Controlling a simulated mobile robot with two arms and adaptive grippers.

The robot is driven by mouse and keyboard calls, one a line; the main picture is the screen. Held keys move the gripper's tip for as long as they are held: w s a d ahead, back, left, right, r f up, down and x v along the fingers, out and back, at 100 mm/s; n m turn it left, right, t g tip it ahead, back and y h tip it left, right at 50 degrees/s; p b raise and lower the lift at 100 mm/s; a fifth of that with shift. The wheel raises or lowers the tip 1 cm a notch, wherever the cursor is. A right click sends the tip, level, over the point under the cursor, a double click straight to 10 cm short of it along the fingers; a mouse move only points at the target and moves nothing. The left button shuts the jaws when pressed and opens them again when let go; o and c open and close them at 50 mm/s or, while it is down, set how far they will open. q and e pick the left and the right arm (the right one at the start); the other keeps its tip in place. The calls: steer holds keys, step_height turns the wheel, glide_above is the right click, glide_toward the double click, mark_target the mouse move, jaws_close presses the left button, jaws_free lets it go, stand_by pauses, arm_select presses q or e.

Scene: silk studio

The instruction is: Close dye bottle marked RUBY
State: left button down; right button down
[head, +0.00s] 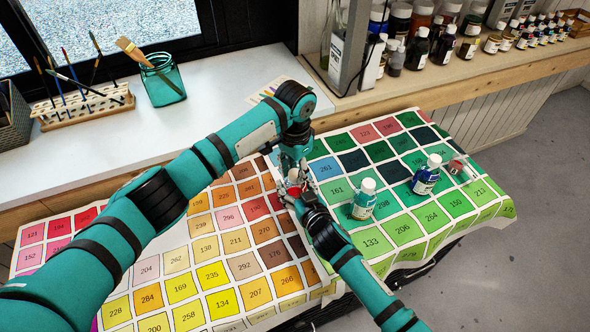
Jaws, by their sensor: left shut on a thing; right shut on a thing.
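A small bottle (294,189) with red showing and a white top stands between my two grippers over the colour chart. It is mostly hidden, and its label cannot be read. My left gripper (293,175) comes down from above and is shut at the white top, which looks like the cap. My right gripper (295,192) reaches in from the lower right and is shut on the bottle's body. Whether the cap sits fully on the neck cannot be told.
A green bottle (363,199) and a blue bottle (427,175), both white-capped, stand on the numbered colour chart (373,242) to the right. A small red-and-clear item (461,172) is farther right. A brush jar (163,80) and brush rack (84,107) stand on the back counter.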

arm_select(q)
steer(key=m, duration=0.9)
steer(key=shift+m, duration=0.4)
steer(key=m, duration=0.4)
steer(key=shift+m, duration=0.4)
steer(key=m, duration=0.3)
steer(key=c, duration=1)
jaws_free()
steer(key=shift+r, duration=2.25)
steer(key=shift+c, duration=0.2)
